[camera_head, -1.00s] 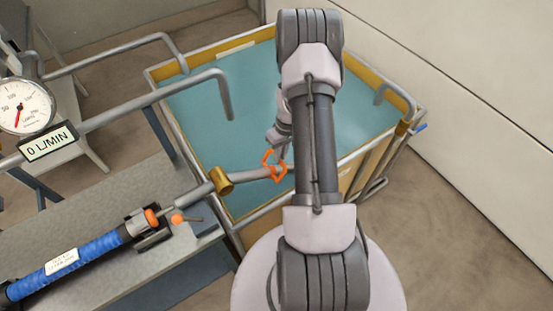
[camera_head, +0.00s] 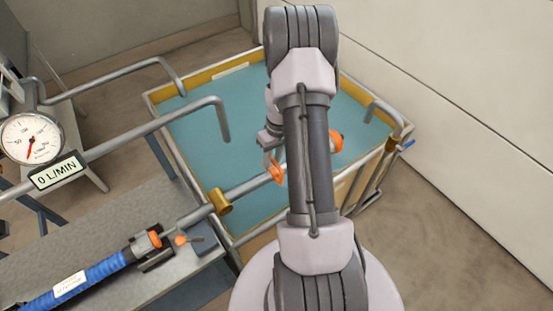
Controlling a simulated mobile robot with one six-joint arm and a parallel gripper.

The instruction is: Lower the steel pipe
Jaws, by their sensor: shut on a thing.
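The steel pipe (camera_head: 249,187) runs from a brass collar (camera_head: 219,201) at the tank's near left rim out over the teal surface, slanting up to the right in the picture. My gripper (camera_head: 275,170), with orange fingers, is shut on the pipe to the right of the collar. My arm hides the pipe past the gripper. An orange rounded piece (camera_head: 336,141) shows just right of the arm, in line with the pipe; whether it is the pipe's end I cannot tell.
The yellow-rimmed tank (camera_head: 247,65) is filled with teal. Two bent pipes (camera_head: 150,126) reach over its left side. A gauge (camera_head: 31,138) and a "0 L/MIN" sign (camera_head: 58,171) stand at left. A blue hose (camera_head: 80,281) lies on the grey bench (camera_head: 105,215).

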